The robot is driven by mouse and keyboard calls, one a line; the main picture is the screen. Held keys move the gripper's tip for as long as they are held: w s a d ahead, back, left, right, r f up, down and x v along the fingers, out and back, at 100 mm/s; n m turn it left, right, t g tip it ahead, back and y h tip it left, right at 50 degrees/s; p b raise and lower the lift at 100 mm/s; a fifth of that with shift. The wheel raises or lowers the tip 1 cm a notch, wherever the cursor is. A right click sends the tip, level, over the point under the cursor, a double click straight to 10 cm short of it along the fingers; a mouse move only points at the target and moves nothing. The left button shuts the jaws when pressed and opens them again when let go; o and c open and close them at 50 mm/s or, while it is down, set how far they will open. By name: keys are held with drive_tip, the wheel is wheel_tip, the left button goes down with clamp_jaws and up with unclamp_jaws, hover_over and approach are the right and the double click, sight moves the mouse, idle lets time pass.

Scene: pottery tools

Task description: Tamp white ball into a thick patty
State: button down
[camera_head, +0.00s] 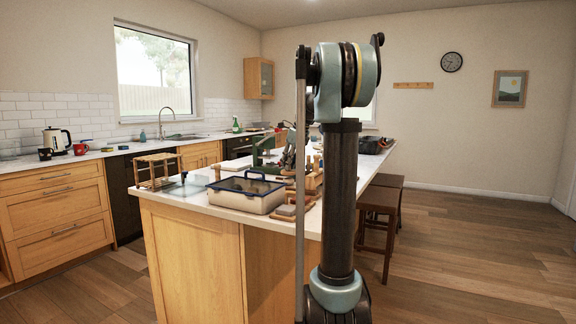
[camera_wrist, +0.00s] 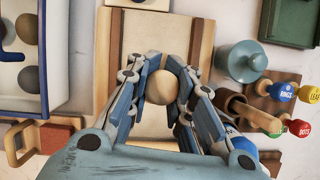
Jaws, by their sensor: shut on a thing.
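In the wrist view, my gripper (camera_wrist: 168,75) has its blue jointed fingers closed in on both sides of a round pale tan piece (camera_wrist: 159,88). I cannot tell whether this piece is the white ball or the rounded top of a tool. It sits over a pale board (camera_wrist: 140,38) with wooden edge strips. What lies directly under the piece is hidden. No separate white ball or patty shows on the board. In the head view, my arm hides most of the work spot.
A blue-rimmed tray (camera_wrist: 66,75) with several round balls stands left of my gripper. On the right are a teal knobbed pot (camera_wrist: 240,62) and a rack of coloured stamps (camera_wrist: 287,92). A dark green box (camera_wrist: 287,22) is top right. The counter (camera_head: 160,195) is crowded; stools (camera_head: 378,205) stand right.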

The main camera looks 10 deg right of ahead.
drive_tip(key=shift+f, duration=0.7)
idle(0.7)
drive_tip(key=shift+r, duration=0.75)
drive_tip(key=shift+f, duration=1)
idle(0.4)
drive_tip(key=shift+r, duration=0.15)
drive_tip(key=shift+r, duration=0.8)
drive_tip(key=shift+r, duration=2.5)
drive_tip(key=shift+s, duration=0.1)
